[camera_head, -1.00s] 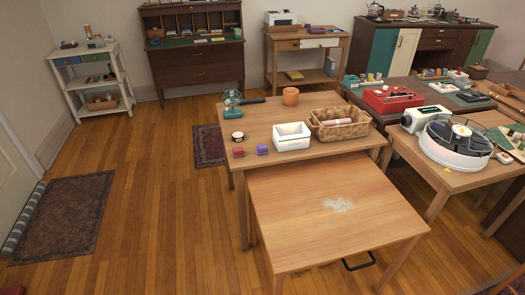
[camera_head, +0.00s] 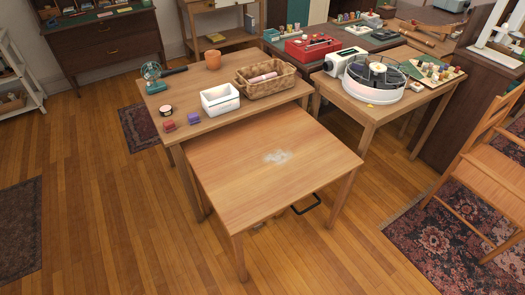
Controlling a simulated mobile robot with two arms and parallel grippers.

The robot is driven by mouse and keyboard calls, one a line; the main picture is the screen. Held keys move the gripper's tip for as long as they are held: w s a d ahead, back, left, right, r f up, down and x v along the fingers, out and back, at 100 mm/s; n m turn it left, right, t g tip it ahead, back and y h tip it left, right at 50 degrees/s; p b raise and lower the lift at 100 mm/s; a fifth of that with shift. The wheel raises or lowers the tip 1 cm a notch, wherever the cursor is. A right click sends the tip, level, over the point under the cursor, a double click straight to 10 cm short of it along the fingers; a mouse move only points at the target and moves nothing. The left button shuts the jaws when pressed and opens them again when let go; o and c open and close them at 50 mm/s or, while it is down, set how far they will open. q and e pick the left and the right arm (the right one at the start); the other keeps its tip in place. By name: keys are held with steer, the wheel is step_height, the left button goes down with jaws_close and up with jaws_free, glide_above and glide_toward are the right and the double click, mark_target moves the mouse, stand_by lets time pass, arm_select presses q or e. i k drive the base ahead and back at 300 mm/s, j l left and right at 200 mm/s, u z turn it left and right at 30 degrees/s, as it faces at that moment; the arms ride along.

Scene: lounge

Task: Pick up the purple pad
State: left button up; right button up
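A small purple block-like item (camera_head: 193,118), which looks like the purple pad, lies on the higher wooden table (camera_head: 215,134) near its front left edge. A similar red item (camera_head: 169,125) lies just left of it. A white bin (camera_head: 220,99) stands to its right. Neither of my grippers shows in the head view, so their state is hidden.
A lower table (camera_head: 240,190) with a pale smudge stands in front of the higher one. The higher table also holds a wicker basket (camera_head: 266,80), an orange pot (camera_head: 213,59) and a teal fan (camera_head: 153,76). A chair (camera_head: 490,170) stands right. Floor is clear at left.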

mark_target(194, 118)
steer(key=z, duration=0.35)
steer(key=i+j+z, duration=0.15)
steer(key=j+z, duration=0.25)
steer(key=j, duration=0.25)
steer(key=j+z, duration=0.45)
steer(key=j, duration=0.2)
steer(key=i, duration=0.05)
